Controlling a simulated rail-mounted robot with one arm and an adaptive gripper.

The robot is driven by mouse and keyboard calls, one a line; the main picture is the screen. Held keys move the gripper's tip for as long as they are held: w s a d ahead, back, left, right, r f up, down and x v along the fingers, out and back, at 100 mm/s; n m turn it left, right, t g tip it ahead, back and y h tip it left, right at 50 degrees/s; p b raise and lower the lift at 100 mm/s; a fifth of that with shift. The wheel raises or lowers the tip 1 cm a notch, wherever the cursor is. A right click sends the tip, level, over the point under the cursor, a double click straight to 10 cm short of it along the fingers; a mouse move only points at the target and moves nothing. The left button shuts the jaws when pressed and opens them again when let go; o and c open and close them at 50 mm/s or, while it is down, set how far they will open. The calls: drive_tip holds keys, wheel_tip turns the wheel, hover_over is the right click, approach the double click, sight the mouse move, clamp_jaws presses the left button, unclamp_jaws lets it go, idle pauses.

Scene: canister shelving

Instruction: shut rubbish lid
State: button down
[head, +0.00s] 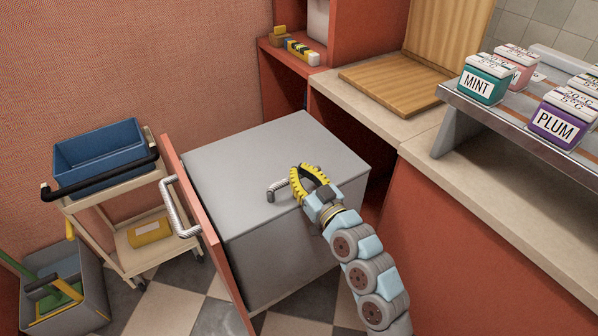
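The grey rubbish bin (285,265) stands in a pulled-out unit with a red front panel (212,235). Its flat grey lid (265,148) lies over the top of the bin and looks level, with no clear gap visible along the near edge. A small metal lid handle (273,191) sits near the lid's near edge. My gripper (298,175) is at this handle, its yellow curved fingers overlapping the bar. The fingertips look close together, but whether they grip the handle or only touch it cannot be told. The gripper hides the middle of the bar.
The front panel has a metal pull handle (179,207). A trolley (130,235) with a blue tub (98,155) stands at left, and a grey bucket (75,300) in the lower left corner. A counter (375,115) with a wooden board (395,87) and labelled canisters (482,80) lies at right.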

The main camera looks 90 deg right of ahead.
drive_tip(key=shift+f, duration=0.75)
drive_tip(key=shift+r, duration=0.1)
drive_tip(key=r+p, duration=0.2)
drive_tip(key=r, duration=0.1)
drive_tip(key=r+p, duration=0.1)
drive_tip(key=r, duration=0.1)
drive_tip(key=shift+w+d, duration=0.2)
drive_tip(key=shift+d, duration=0.1)
drive_tip(key=shift+s+a+f, duration=0.1)
drive_tip(key=shift+s+f, duration=0.05)
drive_tip(key=shift+f, duration=0.05)
drive_tip(key=s+a+f+b, duration=0.1)
drive_tip(key=s+a+f, duration=0.3)
drive_tip(key=a, duration=0.3)
drive_tip(key=shift+s, duration=0.35)
drive_tip(key=shift+r, duration=0.1)
